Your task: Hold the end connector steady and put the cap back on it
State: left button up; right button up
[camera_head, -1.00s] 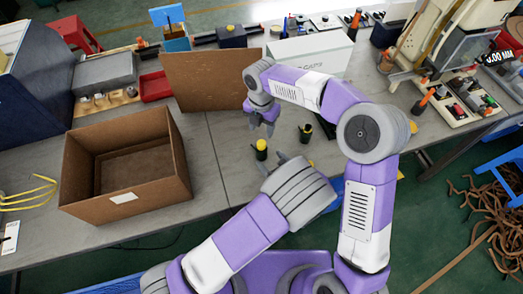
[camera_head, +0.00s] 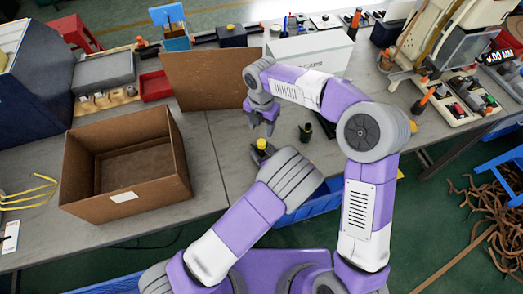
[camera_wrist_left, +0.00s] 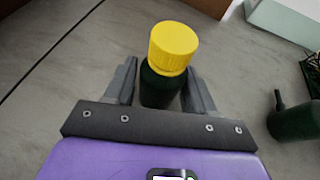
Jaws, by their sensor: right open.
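A dark green upright piece with a ribbed yellow top (camera_head: 261,144) stands on the table. In the left wrist view its yellow top (camera_wrist_left: 173,47) sits above the dark body, between the fingers of my left gripper (camera_wrist_left: 160,85). Those fingers are open, one on each side, with a narrow gap showing at the left. In the head view my left gripper (camera_head: 262,155) is low at this piece. My right gripper (camera_head: 262,127) is open and empty, pointing down just behind it.
An open cardboard box (camera_head: 80,190) stands on the left of the table. A cardboard panel (camera_head: 207,80) and a white box (camera_head: 312,53) are at the back. A blue bin (camera_head: 318,200) is below the front edge.

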aim_at(262, 142)
pick_arm(q)
grip_shut()
pick_arm(e)
jog(key=shift+s+a+f, duration=0.15)
jog(key=shift+s+f, duration=0.1)
jog(key=shift+f, duration=0.15)
jog(key=shift+w+d+r, duration=0.2)
jog(key=shift+w+r, duration=0.05)
jog(key=shift+r, duration=0.15)
jog(key=shift+f, duration=0.1)
jog(key=shift+f, duration=3.9)
jog(key=shift+c, duration=0.5)
